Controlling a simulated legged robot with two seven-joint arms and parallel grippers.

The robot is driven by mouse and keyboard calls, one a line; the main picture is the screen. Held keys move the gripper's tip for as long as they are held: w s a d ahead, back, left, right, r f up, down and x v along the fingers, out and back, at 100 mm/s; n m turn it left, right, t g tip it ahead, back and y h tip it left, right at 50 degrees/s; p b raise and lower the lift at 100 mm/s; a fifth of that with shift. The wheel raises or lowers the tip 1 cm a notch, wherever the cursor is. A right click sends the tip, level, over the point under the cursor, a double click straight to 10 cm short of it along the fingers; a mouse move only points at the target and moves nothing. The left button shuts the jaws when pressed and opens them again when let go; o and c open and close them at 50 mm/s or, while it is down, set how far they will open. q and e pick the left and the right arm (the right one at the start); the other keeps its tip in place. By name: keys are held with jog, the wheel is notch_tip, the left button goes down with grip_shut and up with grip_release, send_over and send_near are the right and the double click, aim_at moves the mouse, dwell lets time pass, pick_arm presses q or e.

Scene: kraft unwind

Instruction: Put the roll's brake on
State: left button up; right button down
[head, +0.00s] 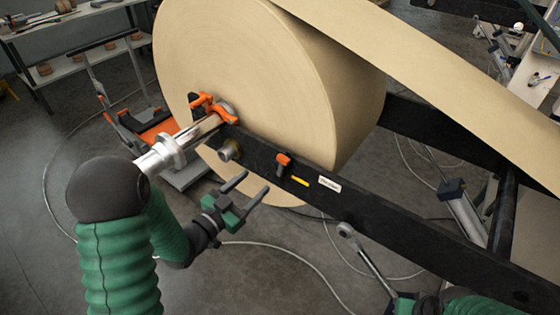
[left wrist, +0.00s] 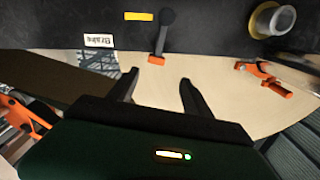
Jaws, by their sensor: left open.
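The big kraft paper roll (head: 250,80) sits on a shaft beside a black frame beam (head: 370,208). The brake lever (head: 283,160), with an orange end and a black root, is on the beam. The left wrist view shows the lever (left wrist: 162,40) with its orange end toward my fingers. A yellow mark (head: 300,181) and a white label (head: 329,184) are beside it. My left gripper (head: 257,181) is open and empty, just short of the lever, fingers pointing at it (left wrist: 156,84). My right gripper (head: 405,302) is partly cut off at the bottom edge; its jaws are unclear.
A metal rod with a round end (head: 346,230) rises by my right gripper. Cables lie on the floor.

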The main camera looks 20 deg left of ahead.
aim_at(281, 161)
pick_arm(q)
jog(key=x, duration=0.5)
jog(key=d+p+x, duration=0.1)
jog(key=x, duration=0.5)
jog(key=shift+w+d+r, duration=0.1)
jog(key=shift+d, duration=0.1)
jog(key=shift+w+a, duration=0.25)
jog(key=shift+a, duration=0.15)
jog(key=shift+c, duration=0.2)
jog(key=shift+d, duration=0.3)
jog(key=c, duration=1)
jog(key=shift+c, duration=1.1)
jog(key=shift+a, duration=0.1)
grip_shut()
